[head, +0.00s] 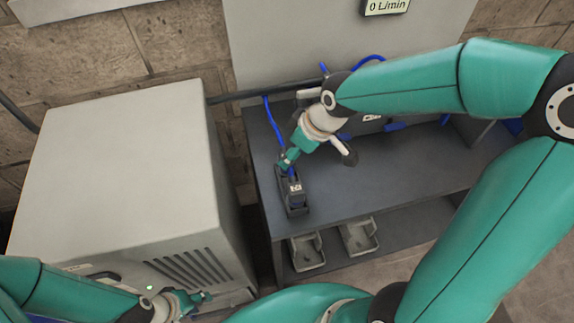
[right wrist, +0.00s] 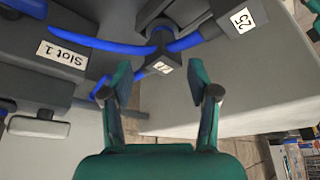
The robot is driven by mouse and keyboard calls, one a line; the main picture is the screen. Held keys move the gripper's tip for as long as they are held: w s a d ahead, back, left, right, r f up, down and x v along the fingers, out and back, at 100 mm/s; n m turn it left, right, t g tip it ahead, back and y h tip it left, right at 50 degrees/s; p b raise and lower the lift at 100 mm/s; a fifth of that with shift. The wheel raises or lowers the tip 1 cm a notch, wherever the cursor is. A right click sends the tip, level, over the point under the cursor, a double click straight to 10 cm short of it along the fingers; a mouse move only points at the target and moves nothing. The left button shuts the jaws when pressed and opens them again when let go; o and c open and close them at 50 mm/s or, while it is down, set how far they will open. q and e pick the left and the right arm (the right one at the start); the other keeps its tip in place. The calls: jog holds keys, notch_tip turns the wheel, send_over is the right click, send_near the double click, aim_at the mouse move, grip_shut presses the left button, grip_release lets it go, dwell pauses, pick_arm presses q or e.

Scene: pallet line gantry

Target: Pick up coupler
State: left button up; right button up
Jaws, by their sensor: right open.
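In the right wrist view, a small dark coupler (right wrist: 160,58) with a white label sits on a blue hose (right wrist: 90,42), just beyond my right fingertips. My right gripper (right wrist: 160,78) is open, its fingers apart with nothing held between them. In the head view, my right gripper (head: 288,160) is low over the left part of the bench, beside a dark labelled block (head: 295,188); the arm and fingers partly hide the coupler there. My left gripper (head: 197,298) is at the lower left, in front of the grey cabinet and away from the bench; its finger opening is too small to judge.
A pale grey cabinet (head: 115,170) stands left of the dark bench (head: 360,185). Grey bins (head: 308,252) sit on the shelf below. The right wrist view shows a "Slot 1" label (right wrist: 62,55) and a block labelled 25 (right wrist: 240,20). The bench's front right is clear.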

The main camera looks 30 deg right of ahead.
jog(key=x, duration=0.4)
jog(key=shift+a+f, duration=0.2)
jog(key=shift+s, duration=0.1)
jog(key=shift+c, duration=0.2)
grip_shut()
